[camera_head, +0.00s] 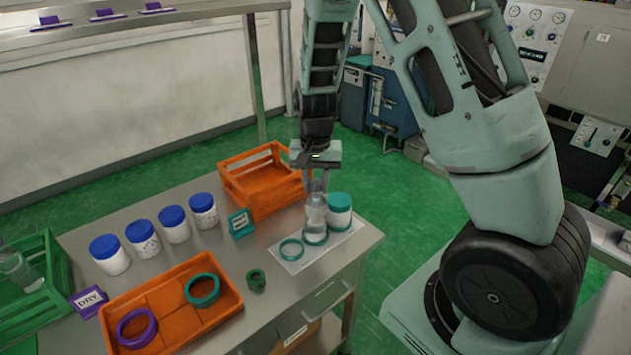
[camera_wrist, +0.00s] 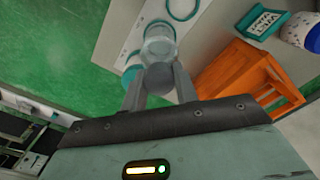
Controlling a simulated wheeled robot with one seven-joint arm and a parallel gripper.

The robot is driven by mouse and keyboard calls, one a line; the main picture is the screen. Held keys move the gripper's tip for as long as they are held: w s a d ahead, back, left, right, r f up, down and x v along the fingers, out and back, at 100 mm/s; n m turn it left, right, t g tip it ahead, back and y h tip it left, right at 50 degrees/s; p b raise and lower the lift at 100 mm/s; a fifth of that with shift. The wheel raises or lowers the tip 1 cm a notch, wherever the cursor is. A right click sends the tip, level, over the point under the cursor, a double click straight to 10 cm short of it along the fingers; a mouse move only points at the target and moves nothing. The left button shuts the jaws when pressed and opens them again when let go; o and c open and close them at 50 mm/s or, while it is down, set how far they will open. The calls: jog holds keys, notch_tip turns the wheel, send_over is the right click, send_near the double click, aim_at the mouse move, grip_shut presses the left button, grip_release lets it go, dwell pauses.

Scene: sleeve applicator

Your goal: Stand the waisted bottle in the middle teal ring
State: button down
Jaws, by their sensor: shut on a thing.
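The clear waisted bottle (camera_head: 316,217) is upright over the middle teal ring (camera_head: 315,240) on a white mat (camera_head: 288,263). Its base appears inside that ring; I cannot tell whether it touches the mat. My gripper (camera_head: 317,188) points down and is shut on the bottle's upper part. The wrist view shows the bottle (camera_wrist: 159,46) between my fingers (camera_wrist: 158,82), with a teal arc around its far end. The left teal ring (camera_head: 291,250) is empty. A white jar with a teal lid (camera_head: 339,213) stands close beside the bottle, hiding the right-hand spot.
An orange crate (camera_head: 262,178) stands behind, next to a teal sign (camera_head: 240,222). Several blue-lidded jars (camera_head: 173,224) line the left. An orange tray (camera_head: 165,310) holds teal and purple rings. A green crate (camera_head: 35,300) is far left.

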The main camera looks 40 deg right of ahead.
jog(key=c, duration=0.5)
grip_release()
dwell(0.3)
jog(key=shift+r+p, duration=4.05)
jog(key=shift+r, duration=0.45)
